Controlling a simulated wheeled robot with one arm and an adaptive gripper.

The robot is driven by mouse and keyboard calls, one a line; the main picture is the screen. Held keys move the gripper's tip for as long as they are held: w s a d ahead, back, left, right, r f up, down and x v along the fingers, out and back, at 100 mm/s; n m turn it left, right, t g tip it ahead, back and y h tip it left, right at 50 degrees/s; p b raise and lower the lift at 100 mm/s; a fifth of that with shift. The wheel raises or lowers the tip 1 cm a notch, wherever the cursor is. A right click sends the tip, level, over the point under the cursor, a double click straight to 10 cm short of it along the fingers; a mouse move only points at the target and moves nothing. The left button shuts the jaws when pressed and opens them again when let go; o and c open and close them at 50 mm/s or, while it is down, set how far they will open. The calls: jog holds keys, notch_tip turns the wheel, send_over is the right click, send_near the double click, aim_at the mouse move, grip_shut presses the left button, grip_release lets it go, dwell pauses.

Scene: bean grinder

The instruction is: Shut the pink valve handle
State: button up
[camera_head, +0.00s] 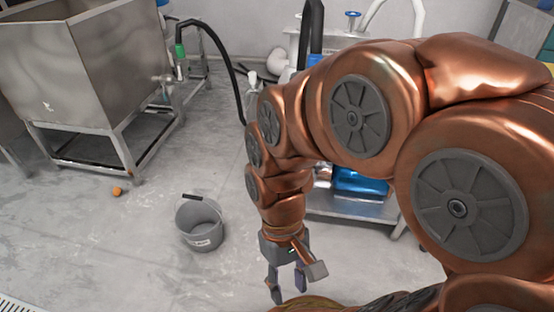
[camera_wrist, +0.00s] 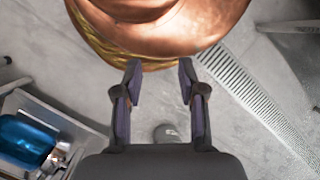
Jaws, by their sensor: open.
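My gripper (camera_head: 287,284) hangs at the lower middle of the head view, pointing down, open and empty. In the wrist view my gripper (camera_wrist: 160,85) also shows, its two fingers apart with only floor and part of my own body beyond them. I cannot make out a pink valve handle in either view. My copper-coloured arm covers much of the right half of the head view and may hide it.
A grey bucket (camera_head: 200,222) stands on the floor left of my gripper. A steel hopper (camera_head: 85,65) on legs stands at the upper left, with a small orange object (camera_head: 117,191) near it. A blue-and-steel machine (camera_head: 358,184) stands behind my arm. A floor grate (camera_wrist: 245,90) runs nearby.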

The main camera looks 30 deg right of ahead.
jog(key=w+a+m+y+p, duration=0.2)
jog(key=w+a+y, duration=0.5)
jog(key=w, duration=0.3)
jog(key=w+d+r+m+t+y+p, duration=0.1)
jog(key=w+d+m+t+y, duration=0.2)
jog(key=w, duration=0.4)
jog(key=w+d+r+m+t+y, duration=0.1)
jog(key=w+d+m+t+y, duration=0.15)
jog(key=w, duration=0.45)
jog(key=w+d+f+m+t+p, duration=0.1)
jog(key=w+d+f+m+t, duration=0.1)
jog(key=w+d+m+t, duration=0.45)
jog(key=w+d+f+m+t, duration=0.1)
jog(key=w+d+f+t, duration=0.15)
jog(key=d, duration=0.65)
jog(key=s+d+f+m+t+h, duration=0.1)
jog(key=d+f+m+t+h, duration=0.25)
jog(key=d, duration=0.45)
jog(key=s+d+f+m+t+h, duration=0.1)
jog(key=d+f+m+t+h, duration=0.2)
jog(key=d+f, duration=0.3)
jog(key=x, duration=0.4)
jog(key=d+r+b+x, duration=0.1)
jog(key=x, duration=0.2)
jog(key=shift+w+a, duration=0.1)
jog(key=shift+w, duration=0.2)
